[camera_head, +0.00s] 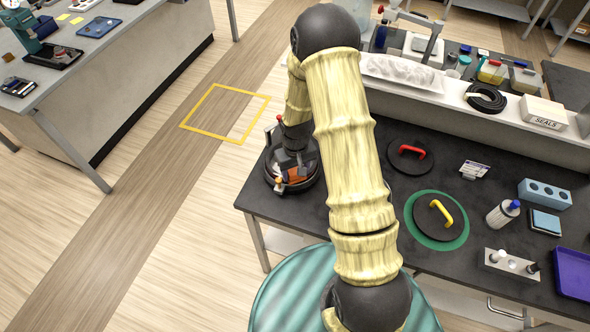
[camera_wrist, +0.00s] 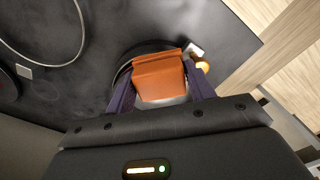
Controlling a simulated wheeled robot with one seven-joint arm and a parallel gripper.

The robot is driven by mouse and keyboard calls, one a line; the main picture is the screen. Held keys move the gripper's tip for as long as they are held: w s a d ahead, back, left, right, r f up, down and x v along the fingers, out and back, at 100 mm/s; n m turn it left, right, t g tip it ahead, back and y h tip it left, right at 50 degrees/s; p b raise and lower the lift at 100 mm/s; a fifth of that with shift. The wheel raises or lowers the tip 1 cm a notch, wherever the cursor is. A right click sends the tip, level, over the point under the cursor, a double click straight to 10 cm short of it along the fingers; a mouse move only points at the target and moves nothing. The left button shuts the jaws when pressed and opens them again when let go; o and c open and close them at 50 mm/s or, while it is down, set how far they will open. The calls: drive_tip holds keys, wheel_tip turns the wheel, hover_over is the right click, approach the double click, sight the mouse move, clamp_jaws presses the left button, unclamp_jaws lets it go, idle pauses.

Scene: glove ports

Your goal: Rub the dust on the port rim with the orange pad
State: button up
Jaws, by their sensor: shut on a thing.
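The orange pad (camera_wrist: 160,78) sits between the two dark fingers of my gripper (camera_wrist: 161,92), which is shut on it. A dark round port rim (camera_wrist: 122,73) curves behind and beside the pad in the wrist view. In the head view the pad (camera_head: 298,175) shows as a small orange patch within the round port rim (camera_head: 280,187) at the left end of the dark bench. I cannot tell whether the pad touches the rim. The pad and gripper hide part of the rim, and I cannot make out any dust.
On the dark bench (camera_head: 350,200) are a red-handled black disc (camera_head: 407,163) and a yellow-handled disc (camera_head: 432,222) on a green ring. A white bottle (camera_head: 501,215), blue block (camera_head: 545,192) and purple tray (camera_head: 573,275) stand right. A raised shelf (camera_head: 450,97) runs behind.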

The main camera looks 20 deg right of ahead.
drive_tip(key=shift+a+f+b, duration=0.1)
drive_tip(key=shift+f+b, duration=0.3)
drive_tip(key=shift+f, duration=0.15)
idle(0.4)
drive_tip(key=shift+w+a, duration=0.7)
drive_tip(key=shift+a, duration=0.2)
drive_tip(key=shift+w+a, duration=0.65)
drive_tip(key=shift+a, duration=0.25)
